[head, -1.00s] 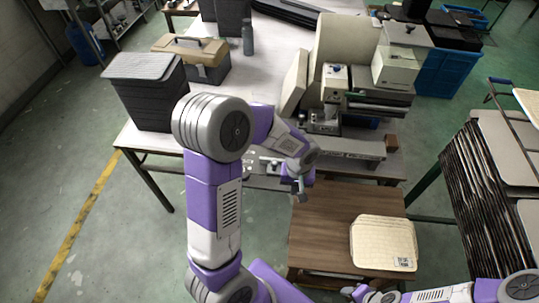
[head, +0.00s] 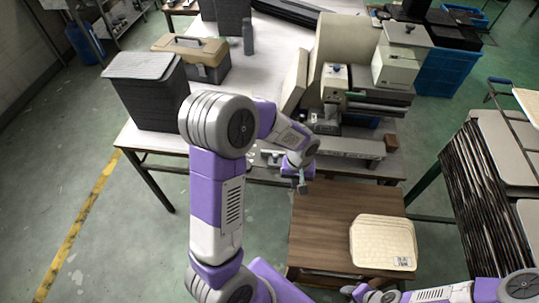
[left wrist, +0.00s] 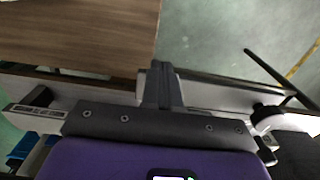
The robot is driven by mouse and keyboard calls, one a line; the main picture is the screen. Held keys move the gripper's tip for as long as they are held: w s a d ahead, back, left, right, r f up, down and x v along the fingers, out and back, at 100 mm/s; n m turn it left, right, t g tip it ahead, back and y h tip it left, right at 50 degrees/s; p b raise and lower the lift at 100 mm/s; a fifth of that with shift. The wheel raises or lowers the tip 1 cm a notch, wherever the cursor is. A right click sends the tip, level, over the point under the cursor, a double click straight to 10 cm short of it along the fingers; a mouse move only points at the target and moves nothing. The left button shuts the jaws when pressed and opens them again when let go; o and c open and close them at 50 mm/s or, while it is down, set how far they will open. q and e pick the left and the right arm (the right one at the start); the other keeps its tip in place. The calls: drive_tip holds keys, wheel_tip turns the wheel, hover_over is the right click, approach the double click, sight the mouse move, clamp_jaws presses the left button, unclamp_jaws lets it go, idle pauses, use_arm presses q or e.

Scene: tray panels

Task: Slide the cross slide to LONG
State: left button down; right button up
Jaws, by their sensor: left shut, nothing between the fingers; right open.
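The tray panel machine (head: 335,85) stands on the white table, with a long pale bar (head: 350,147) along its front. I cannot tell for sure which part is the cross slide, and no LONG mark is readable. In the left wrist view a pale strip with small dark markings (left wrist: 38,113) lies at the left, with a black block beside it. A pale round part (left wrist: 268,120) with a dark rod is at the right. My left gripper (head: 302,187) is shut and empty at the table's front edge; its fingers (left wrist: 162,88) point down past the pale front. My right gripper (head: 358,292) is open, low in the picture.
A wooden stool (head: 325,225) with a cream panel (head: 383,243) stands close in front of the table. A rack of trays (head: 480,200) is at the right. A black stack (head: 150,90) and toolbox (head: 205,60) are at the left. Floor is free at the lower left.

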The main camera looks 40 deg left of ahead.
use_arm(q)
wheel_tip(320, 180, up, 7)
drive_tip(key=p, duration=0.5)
drive_tip(key=shift+s+d, duration=0.15)
drive_tip(key=shift+s, duration=0.15)
idle(0.5)
